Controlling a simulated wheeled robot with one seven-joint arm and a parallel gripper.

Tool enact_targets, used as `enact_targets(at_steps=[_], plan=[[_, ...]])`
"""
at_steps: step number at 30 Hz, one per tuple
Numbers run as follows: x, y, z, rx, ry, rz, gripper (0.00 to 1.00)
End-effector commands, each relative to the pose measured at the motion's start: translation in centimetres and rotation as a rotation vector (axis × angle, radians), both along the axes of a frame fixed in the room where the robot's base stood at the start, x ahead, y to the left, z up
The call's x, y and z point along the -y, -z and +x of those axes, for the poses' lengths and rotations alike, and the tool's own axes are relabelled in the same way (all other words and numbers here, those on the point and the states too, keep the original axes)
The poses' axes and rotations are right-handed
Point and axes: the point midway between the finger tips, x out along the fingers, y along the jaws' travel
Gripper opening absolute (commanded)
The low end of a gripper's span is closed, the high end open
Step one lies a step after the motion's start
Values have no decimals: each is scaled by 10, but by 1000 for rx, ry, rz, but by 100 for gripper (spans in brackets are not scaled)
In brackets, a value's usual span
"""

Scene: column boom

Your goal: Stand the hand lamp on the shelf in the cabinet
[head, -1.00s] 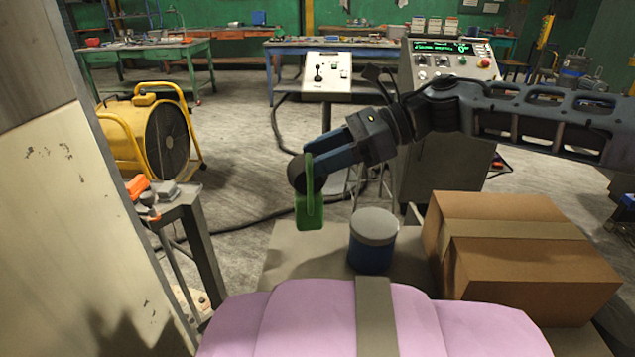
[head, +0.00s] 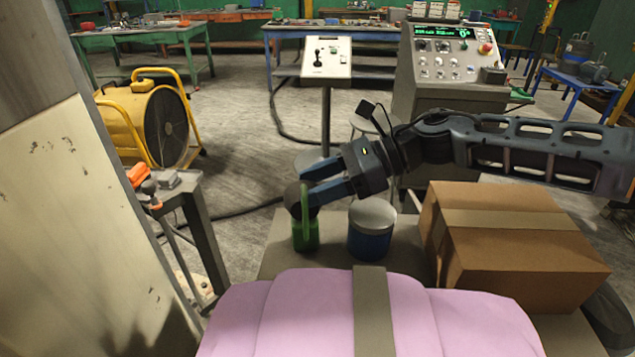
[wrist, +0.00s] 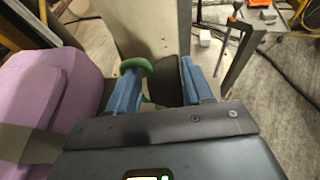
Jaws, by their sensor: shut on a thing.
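The hand lamp (head: 306,237) has a green body and handle and a dark round head. It is upright in my gripper (head: 316,183), whose blue fingers are shut on its upper part. Its base is low, by the grey deck and left of the blue can; I cannot tell whether it touches the deck. In the wrist view the lamp's green handle (wrist: 137,67) and dark head show between the fingers (wrist: 163,85). A worn cream panel (head: 75,215) stands at the left, perhaps the cabinet's side; no shelf is visible.
A blue can with a grey lid (head: 371,230) stands close right of the lamp. A taped cardboard box (head: 520,240) and a strapped pink bundle (head: 300,315) are on the deck (head: 278,258). A small stand with tools (head: 185,200) is at the left; a yellow fan (head: 150,120) is beyond.

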Motion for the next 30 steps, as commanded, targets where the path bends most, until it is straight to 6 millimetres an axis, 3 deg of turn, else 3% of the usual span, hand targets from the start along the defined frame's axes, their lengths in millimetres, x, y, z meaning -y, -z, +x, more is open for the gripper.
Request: enact_targets(at_steps=[9,22,30], plan=[[0,0,0,0,0,0,76],[0,-2,0,-2,1,-2,76],[48,-11,11,3,2,2,76]])
